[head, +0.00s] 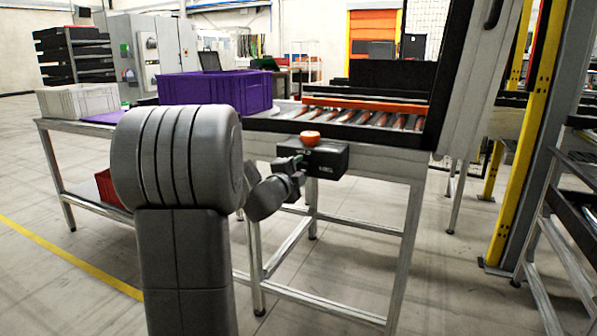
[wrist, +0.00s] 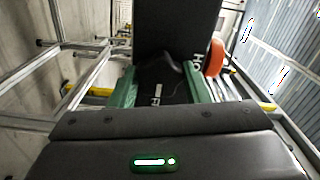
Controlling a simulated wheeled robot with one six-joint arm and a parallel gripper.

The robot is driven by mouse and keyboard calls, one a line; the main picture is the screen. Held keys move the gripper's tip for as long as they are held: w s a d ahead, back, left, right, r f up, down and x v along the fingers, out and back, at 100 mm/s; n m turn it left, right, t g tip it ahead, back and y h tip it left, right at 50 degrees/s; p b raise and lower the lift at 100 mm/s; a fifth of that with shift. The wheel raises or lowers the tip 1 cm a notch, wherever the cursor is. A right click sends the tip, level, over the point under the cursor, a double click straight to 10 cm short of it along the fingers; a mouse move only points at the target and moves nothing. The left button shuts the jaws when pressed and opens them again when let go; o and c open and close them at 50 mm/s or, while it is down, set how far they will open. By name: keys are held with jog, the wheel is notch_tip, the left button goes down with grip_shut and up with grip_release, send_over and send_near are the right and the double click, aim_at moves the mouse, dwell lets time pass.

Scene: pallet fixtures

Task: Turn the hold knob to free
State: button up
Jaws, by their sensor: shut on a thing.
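A black control box (head: 328,158) is fixed at the front edge of the conveyor table, with an orange button (head: 311,137) on top. Its front face carries small white lettering, too small to read surely. My gripper (head: 297,170) is at the left part of this face. In the wrist view my gripper (wrist: 160,88) has its two green fingers on either side of a dark knob (wrist: 168,72) with a white mark, and is shut on it. The orange button (wrist: 215,57) stands to the right there, clear of the fingers. The knob's exact setting cannot be told.
A roller conveyor (head: 385,120) runs behind the box. A purple crate (head: 215,92) and a grey crate (head: 78,101) stand on the table to the left. A yellow post (head: 522,140) and a rack stand at the right. The floor in front is clear.

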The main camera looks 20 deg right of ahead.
jog(key=o, duration=1)
jog(key=p+v, duration=0.2)
jog(key=v, duration=1.1)
jog(key=shift+s+a+p, duration=0.25)
jog(key=shift+a+p, duration=0.05)
jog(key=shift+a, duration=0.05)
jog(key=b+x, duration=0.2)
jog(key=x, duration=1.2)
jog(key=shift+s+b, duration=0.1)
jog(key=shift+b, duration=0.2)
jog(key=shift+s+a, duration=0.1)
jog(key=shift+a, duration=0.05)
